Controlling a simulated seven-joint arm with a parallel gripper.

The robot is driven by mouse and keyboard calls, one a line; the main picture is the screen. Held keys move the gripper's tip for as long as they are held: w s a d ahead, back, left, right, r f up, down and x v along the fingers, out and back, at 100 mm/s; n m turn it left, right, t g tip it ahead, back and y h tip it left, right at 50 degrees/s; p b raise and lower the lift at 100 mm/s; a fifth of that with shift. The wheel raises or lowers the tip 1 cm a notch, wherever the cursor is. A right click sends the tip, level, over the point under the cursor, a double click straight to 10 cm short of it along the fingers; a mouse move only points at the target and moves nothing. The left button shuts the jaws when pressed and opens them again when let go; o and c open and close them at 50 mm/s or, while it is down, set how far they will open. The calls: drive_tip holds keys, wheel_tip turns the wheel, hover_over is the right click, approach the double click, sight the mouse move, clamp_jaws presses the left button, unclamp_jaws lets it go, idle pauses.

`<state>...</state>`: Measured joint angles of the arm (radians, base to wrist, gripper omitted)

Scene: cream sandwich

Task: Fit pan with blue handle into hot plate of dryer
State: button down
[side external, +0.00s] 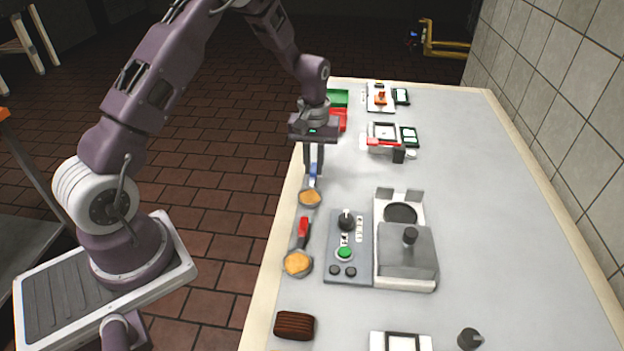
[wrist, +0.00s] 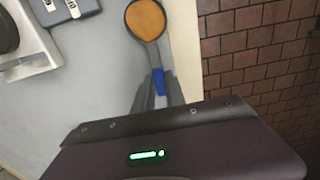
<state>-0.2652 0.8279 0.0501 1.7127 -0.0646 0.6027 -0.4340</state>
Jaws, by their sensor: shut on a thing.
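The blue-handled pan (side external: 310,198) is a small round pan with a tan filling, near the table's left edge in the side view. In the wrist view the pan (wrist: 146,20) points away from my gripper. My gripper (side external: 313,180) is shut on its blue handle, which also shows between the fingers in the wrist view (wrist: 158,82). I cannot tell whether the pan touches the table. The dryer (side external: 405,285) is a pale machine with a dark round hot plate (side external: 400,213) at its back and a grey lid with a dark knob in front. The hot plate is bare.
A control panel (side external: 348,265) with a knob and green button stands left of the dryer. A red-handled pan (side external: 298,263) and a brown ridged block (side external: 294,326) lie along the left edge. Other devices (side external: 384,134) stand farther back. The table's right side is clear.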

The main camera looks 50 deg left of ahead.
wheel_tip(320, 180, up, 9)
drive_tip(key=w+d, duration=0.5)
drive_tip(key=d, duration=0.4)
drive_tip(key=w+d+r, duration=0.1)
drive_tip(key=w+d, duration=0.4)
drive_tip(key=d, duration=0.3)
drive_tip(key=shift+w+d+r, duration=0.2)
drive_tip(key=shift+w+d, duration=0.15)
drive_tip(key=shift+d, duration=0.05)
drive_tip(key=shift+f, duration=2.9)
drive_tip(key=shift+f, duration=0.9)
drive_tip(key=c, duration=1.3)
unclamp_jaws()
